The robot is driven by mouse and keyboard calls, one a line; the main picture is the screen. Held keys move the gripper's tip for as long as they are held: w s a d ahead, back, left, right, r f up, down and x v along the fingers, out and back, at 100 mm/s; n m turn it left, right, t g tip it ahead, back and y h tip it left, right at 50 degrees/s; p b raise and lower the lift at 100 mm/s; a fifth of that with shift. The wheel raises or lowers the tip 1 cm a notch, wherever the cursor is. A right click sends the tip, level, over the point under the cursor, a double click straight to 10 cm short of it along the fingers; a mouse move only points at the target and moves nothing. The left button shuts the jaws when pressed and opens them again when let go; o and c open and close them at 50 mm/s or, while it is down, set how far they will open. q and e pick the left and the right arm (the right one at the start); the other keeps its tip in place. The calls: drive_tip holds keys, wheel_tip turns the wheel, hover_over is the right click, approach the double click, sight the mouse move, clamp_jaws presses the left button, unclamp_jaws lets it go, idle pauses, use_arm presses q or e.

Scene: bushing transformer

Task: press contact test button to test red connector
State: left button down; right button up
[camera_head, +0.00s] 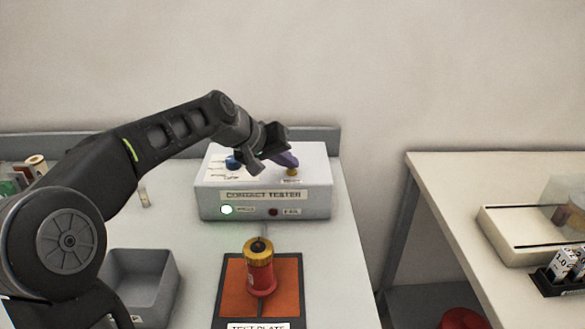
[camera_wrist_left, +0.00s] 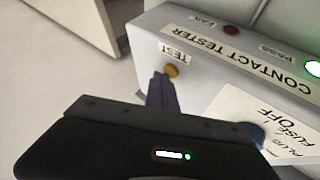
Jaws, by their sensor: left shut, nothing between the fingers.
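The contact tester (camera_head: 263,205) is a white box at the back of the table. Its yellow test button (camera_head: 292,171) is on the top face, and it also shows in the left wrist view (camera_wrist_left: 171,72). My left gripper (camera_head: 292,162) is shut and empty, with its fingertips right at the button; I cannot tell whether they touch it. The left pass lamp (camera_head: 227,210) glows green-white and the fail lamp (camera_head: 273,212) is dark red. The red connector (camera_head: 261,272), with a gold top, stands upright on the orange test plate (camera_head: 290,278). My right gripper is not in view.
A blue knob (camera_head: 233,162) sits on the tester's left top. A grey bin (camera_head: 146,277) stands at the front left, and small parts (camera_head: 30,170) are at the far left. A second table (camera_head: 440,190) on the right holds a white tray (camera_head: 510,240), across a gap.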

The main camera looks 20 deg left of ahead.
sight(288, 172)
use_arm(q)
drive_tip(key=shift+r, duration=0.4)
drive_tip(key=shift+p, duration=0.35)
drive_tip(key=shift+r+p, duration=2.25)
drive_tip(key=shift+r, duration=0.75)
